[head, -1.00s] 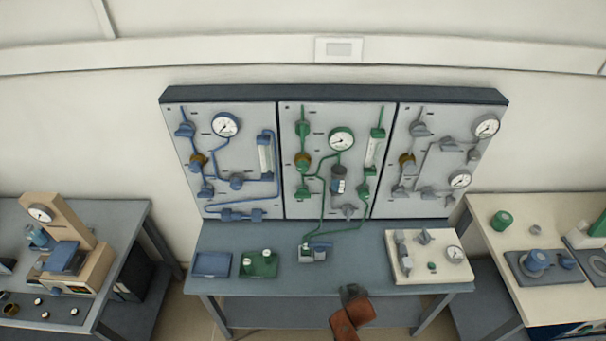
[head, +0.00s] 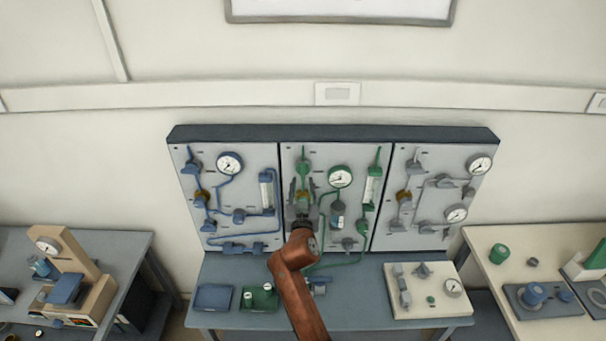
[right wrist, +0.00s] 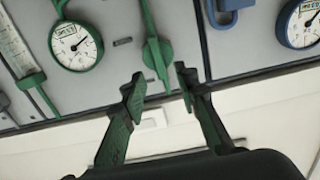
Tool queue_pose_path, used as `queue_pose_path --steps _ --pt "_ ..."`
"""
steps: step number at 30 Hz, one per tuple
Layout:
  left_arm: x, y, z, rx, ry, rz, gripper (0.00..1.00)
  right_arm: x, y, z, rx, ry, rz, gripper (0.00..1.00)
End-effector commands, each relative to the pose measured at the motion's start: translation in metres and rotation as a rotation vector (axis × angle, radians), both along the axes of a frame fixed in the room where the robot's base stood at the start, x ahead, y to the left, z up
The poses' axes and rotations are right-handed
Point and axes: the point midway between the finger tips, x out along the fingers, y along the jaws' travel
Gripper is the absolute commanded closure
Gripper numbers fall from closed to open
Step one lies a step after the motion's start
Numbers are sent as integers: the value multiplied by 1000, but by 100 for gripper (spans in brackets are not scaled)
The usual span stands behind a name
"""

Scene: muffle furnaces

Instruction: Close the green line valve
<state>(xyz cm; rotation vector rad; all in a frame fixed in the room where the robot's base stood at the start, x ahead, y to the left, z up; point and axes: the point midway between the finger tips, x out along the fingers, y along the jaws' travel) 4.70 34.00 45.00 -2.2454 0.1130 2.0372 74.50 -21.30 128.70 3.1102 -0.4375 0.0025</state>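The green valve (head: 304,167) sits high on the left side of the middle panel (head: 325,160), on a vertical green pipe. In the right wrist view the green valve (right wrist: 155,52) and its pipe end point down between the fingertips. My left gripper is out of view.
A green-line gauge (head: 340,177) and a flow tube (head: 372,186) are right of the valve. The blue panel (head: 225,195) is to the left.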

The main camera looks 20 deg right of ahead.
Motion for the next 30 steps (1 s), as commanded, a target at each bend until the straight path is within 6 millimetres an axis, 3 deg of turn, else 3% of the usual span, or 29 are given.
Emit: queue_pose_path --steps 6,12,21,30 --pt "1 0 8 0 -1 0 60 34 -11 2 -3 1 -1 72" --pt "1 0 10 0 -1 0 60 51 -16 0 -1 1 0 72" --pt "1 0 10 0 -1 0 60 53 -16 -1 1 2 -1 72" --pt "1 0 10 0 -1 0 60 53 -16 -1 1 2 0 92"
